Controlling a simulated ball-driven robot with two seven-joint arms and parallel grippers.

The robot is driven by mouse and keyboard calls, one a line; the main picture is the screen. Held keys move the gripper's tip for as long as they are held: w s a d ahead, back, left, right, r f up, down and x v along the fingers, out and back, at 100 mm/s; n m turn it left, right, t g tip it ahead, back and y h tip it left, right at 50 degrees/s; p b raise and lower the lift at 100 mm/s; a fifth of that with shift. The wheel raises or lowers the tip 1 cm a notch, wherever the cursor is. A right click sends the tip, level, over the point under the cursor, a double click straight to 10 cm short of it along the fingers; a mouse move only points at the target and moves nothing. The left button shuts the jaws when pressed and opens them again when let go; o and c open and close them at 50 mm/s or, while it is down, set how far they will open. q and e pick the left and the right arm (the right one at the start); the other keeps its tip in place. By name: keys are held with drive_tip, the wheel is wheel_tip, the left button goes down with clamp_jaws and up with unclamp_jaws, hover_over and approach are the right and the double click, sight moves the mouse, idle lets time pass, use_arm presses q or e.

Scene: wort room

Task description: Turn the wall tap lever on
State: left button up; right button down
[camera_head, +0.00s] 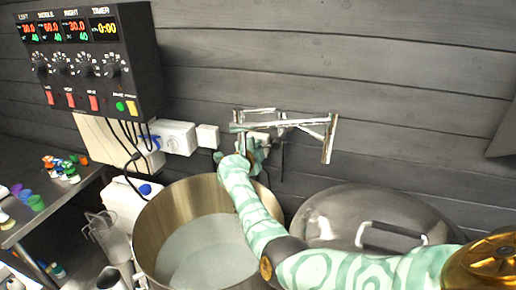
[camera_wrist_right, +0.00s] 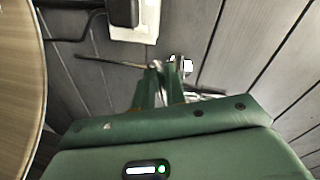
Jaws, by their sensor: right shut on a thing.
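The chrome wall tap (camera_head: 328,138) is on the dark plank wall above the pots, its spout reaching to the right. My right gripper (camera_head: 250,146) is at the left end of the tap, with its arm crossing in front of the open pot. In the right wrist view, the green fingers (camera_wrist_right: 158,78) are closed on a small shiny metal piece, which I take to be the tap lever (camera_wrist_right: 156,64). The fingers hide most of the lever, so its exact angle cannot be told. My left gripper is not in view.
A large open steel pot (camera_head: 153,228) with pale contents stands below the tap. A lidded pot (camera_head: 335,208) is on the right. A control box (camera_head: 85,62) hangs at upper left, above a socket (camera_head: 177,138). A side table (camera_head: 50,204) holds small coloured items.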

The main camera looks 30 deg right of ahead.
drive_tip(key=c, duration=1.5)
unclamp_jaws()
drive_tip(key=shift+c, duration=0.2)
drive_tip(key=shift+w, duration=0.15)
